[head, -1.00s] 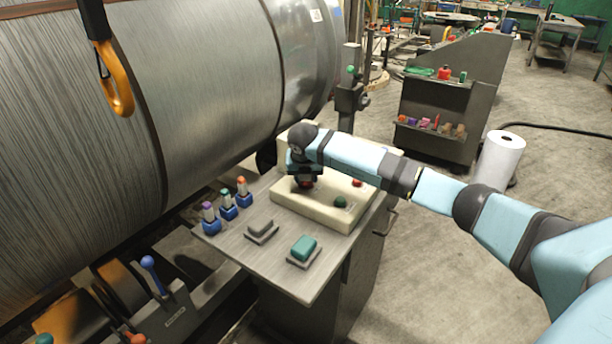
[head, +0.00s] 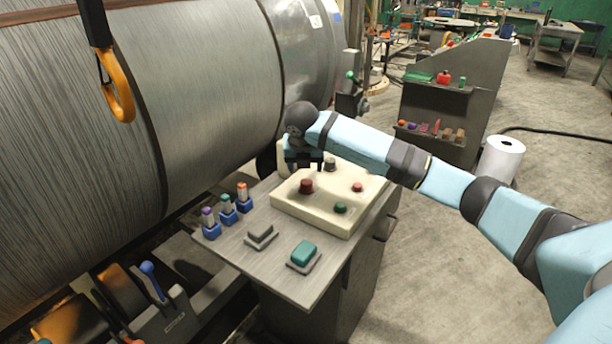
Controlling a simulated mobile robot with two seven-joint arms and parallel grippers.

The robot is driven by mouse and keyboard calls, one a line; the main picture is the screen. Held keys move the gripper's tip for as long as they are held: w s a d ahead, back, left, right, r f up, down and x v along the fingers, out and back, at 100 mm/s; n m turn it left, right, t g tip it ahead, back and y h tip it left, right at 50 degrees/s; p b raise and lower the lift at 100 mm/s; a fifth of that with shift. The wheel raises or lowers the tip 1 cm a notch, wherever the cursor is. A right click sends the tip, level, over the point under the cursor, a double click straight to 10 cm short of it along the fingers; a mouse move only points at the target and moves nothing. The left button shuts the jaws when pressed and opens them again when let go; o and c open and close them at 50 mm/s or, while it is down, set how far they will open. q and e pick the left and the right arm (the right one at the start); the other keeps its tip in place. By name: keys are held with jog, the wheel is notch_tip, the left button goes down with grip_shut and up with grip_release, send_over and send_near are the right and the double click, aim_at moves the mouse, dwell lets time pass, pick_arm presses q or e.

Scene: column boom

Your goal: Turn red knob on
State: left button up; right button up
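The dark red knob (head: 306,186) stands on the left part of a cream control box (head: 312,214) on the grey console. My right gripper (head: 304,166) is above and just behind the knob, apart from it. The gripper is small and dark in this view, and I cannot tell whether its fingers are open or shut. A smaller red button (head: 357,187), a green button (head: 340,208) and a dark knob (head: 330,165) are on the same box. My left gripper is not in view.
The console top (head: 278,269) also holds a teal button (head: 303,253), a grey button (head: 261,234) and several small levers (head: 228,208) on blue bases. A large metal drum (head: 210,90) stands close behind the console. An orange hook (head: 119,95) hangs at upper left.

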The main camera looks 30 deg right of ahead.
jog(key=v, duration=0.5)
jog(key=shift+s+r, duration=0.1)
jog(key=shift+r, duration=0.25)
